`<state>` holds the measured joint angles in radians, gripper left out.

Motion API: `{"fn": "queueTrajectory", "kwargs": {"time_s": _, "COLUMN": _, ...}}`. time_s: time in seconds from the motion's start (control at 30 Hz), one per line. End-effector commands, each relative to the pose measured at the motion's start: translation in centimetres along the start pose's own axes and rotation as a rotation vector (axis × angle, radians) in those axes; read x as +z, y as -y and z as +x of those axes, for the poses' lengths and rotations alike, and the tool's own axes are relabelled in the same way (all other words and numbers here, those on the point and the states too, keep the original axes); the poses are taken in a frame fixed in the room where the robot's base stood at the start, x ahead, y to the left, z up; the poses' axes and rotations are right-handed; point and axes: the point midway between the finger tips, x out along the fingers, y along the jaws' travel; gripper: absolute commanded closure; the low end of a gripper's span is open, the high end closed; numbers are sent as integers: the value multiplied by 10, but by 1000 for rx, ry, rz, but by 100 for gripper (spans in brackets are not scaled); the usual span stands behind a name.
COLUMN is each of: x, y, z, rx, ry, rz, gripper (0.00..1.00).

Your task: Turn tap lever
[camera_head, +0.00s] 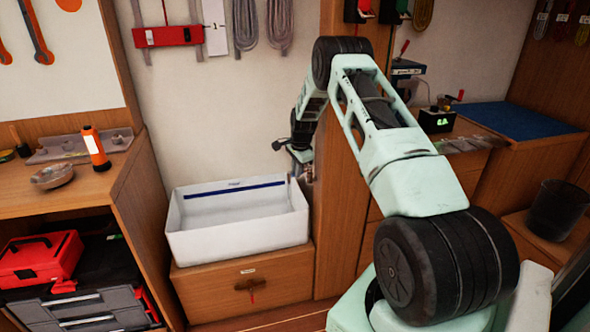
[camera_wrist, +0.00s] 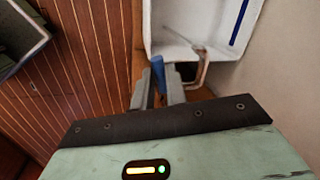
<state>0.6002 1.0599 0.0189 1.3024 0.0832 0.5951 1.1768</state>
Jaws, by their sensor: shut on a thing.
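The tap lever (camera_wrist: 157,68) shows in the wrist view as a blue strip between the fingers of my gripper (camera_wrist: 159,82), which is shut on it. A brown, copper-like tap spout (camera_wrist: 201,72) curves beside it over the white basin (camera_wrist: 150,28). In the head view, my gripper (camera_head: 299,158) is at the right rear corner of the white basin (camera_head: 237,243), against the wooden side panel. The lever is hidden there, and most of the tap is covered by my gripper. The lever's lower part is hidden by the fingers in the wrist view.
The basin stands on a wooden drawer cabinet (camera_head: 243,292). A wooden panel (camera_head: 337,215) rises right of it. Coiled lines (camera_head: 280,22) hang on the wall above.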

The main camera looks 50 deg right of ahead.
Motion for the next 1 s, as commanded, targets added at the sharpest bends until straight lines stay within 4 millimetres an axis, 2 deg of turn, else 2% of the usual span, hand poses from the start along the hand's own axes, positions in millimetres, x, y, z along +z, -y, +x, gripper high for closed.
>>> {"fn": "queueTrajectory", "kwargs": {"time_s": 0.5, "x": -5, "y": -19, "z": -5, "rx": -2, "ry": 67, "rz": -334, "gripper": 100}}
{"fn": "queueTrajectory", "kwargs": {"time_s": 1.0, "x": -7, "y": -23, "z": -6, "rx": -2, "ry": 80, "rz": -404, "gripper": 100}}
